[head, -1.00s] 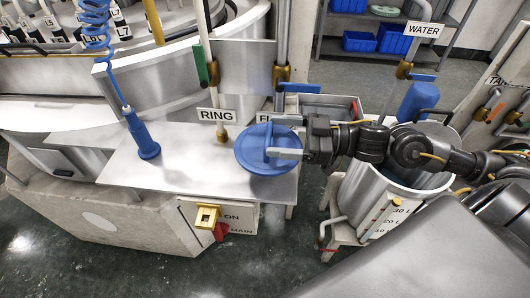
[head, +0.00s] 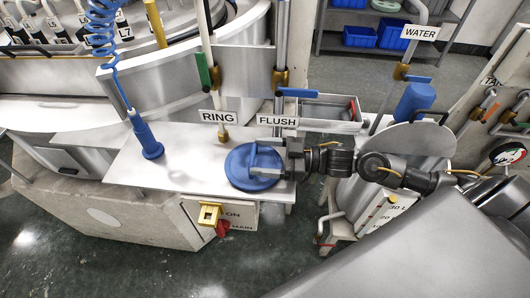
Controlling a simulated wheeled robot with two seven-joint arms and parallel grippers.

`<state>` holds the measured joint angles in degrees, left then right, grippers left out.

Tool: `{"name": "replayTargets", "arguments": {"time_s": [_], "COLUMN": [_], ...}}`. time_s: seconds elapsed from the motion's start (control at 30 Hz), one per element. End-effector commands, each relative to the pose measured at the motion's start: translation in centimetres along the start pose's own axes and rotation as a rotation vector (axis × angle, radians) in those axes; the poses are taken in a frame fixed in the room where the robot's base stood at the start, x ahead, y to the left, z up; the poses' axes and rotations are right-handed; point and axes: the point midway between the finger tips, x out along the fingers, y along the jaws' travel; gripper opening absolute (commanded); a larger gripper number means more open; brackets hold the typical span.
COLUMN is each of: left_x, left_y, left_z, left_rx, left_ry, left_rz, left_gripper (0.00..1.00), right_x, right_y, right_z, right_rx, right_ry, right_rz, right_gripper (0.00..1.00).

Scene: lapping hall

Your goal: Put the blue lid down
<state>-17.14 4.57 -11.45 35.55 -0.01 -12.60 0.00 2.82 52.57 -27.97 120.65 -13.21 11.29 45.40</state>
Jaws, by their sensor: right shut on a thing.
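The blue lid (head: 238,164) is a round disc with a raised bar handle, lying flat over the right end of the pale metal bench (head: 180,165). My right gripper (head: 268,170) reaches in from the right and is shut on the lid's handle. The lid looks level and very near the bench top; I cannot tell whether it touches. My left gripper is not in view.
A blue spray handle (head: 146,139) on a coiled hose stands left on the bench. A yellow and red switch (head: 210,214) is below the front edge. A metal bucket (head: 352,199) stands right.

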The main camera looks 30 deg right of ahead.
Motion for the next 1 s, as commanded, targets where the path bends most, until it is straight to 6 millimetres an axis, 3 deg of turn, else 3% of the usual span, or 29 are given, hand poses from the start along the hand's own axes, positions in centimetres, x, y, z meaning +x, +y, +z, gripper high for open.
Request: {"name": "replayTargets", "arguments": {"time_s": [0.17,0.2,0.37,0.67,0.77,1.0], "left_x": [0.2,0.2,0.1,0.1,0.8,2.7], "left_y": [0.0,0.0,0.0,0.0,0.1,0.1], "left_z": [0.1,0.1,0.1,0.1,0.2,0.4], "left_rx": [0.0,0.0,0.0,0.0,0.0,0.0], "left_ry": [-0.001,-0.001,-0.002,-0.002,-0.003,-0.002], "left_rz": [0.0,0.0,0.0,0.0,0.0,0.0], "left_gripper": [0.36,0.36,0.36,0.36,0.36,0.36], "right_x": [0.0,0.0,0.0,-0.1,-1.4,-6.4], "right_y": [0.0,0.0,0.0,0.0,0.0,-0.1], "right_z": [0.3,0.3,0.2,0.0,0.4,0.6], "right_rx": [0.0,0.0,0.0,-0.001,-0.001,0.001], "right_ry": [0.0,0.0,0.0,-0.002,-0.005,-0.009], "right_rz": [0.0,0.0,0.0,0.0,0.002,-0.002], "right_gripper": [0.57,0.8,1.0,1.0,1.0,1.0]}}
